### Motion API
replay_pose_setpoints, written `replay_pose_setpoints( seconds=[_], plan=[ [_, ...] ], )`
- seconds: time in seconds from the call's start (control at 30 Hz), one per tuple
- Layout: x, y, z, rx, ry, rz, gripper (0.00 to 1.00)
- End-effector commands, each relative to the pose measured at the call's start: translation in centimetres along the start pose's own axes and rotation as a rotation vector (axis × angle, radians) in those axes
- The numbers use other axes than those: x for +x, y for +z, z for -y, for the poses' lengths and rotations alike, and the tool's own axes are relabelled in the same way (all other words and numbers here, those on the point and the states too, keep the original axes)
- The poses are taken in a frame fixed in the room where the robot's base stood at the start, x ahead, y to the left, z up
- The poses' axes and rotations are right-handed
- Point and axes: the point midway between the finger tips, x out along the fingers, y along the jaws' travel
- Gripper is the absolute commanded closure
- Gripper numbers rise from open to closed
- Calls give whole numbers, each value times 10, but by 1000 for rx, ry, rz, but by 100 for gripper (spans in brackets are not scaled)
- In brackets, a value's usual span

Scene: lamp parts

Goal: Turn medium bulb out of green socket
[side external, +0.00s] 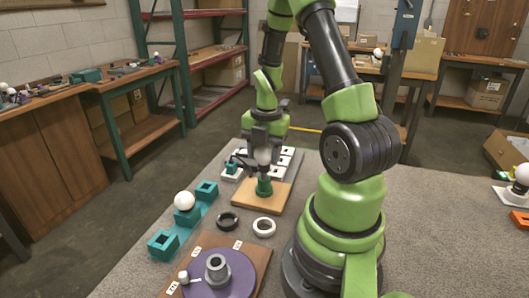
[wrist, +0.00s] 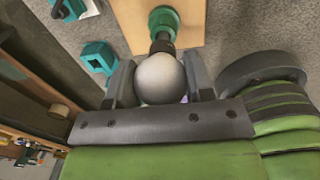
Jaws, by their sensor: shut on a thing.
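The green socket (side external: 264,187) stands upright on a light wooden board (side external: 246,198) in the side external view. In the wrist view the green socket (wrist: 163,24) shows just beyond the bulb, with a dark ring at its near end. The medium bulb is a white globe (wrist: 160,78) between my two fingers in the wrist view. My gripper (side external: 263,157) is above the socket, pointing down, and is shut on the bulb. The bulb's base is mostly hidden, so I cannot tell how deep it sits in the socket.
White trays (side external: 286,157) stand behind the board. Teal holders, one with a white globe (side external: 184,201), are at the left. A black ring (side external: 228,221) and a white ring (side external: 264,227) lie in front. A purple disc (side external: 218,276) is nearest the camera. Grey table at right is mostly free.

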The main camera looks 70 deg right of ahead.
Motion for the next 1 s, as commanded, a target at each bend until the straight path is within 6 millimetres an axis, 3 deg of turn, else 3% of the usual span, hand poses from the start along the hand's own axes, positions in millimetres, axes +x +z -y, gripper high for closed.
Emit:
replay_pose_setpoints(
  seconds=[0.5, 1.0],
  plan=[
    [-30, 0, -2, -1, 2, 2, 69],
    [-39, 0, -2, 0, 2, 2, 69]
  ],
)
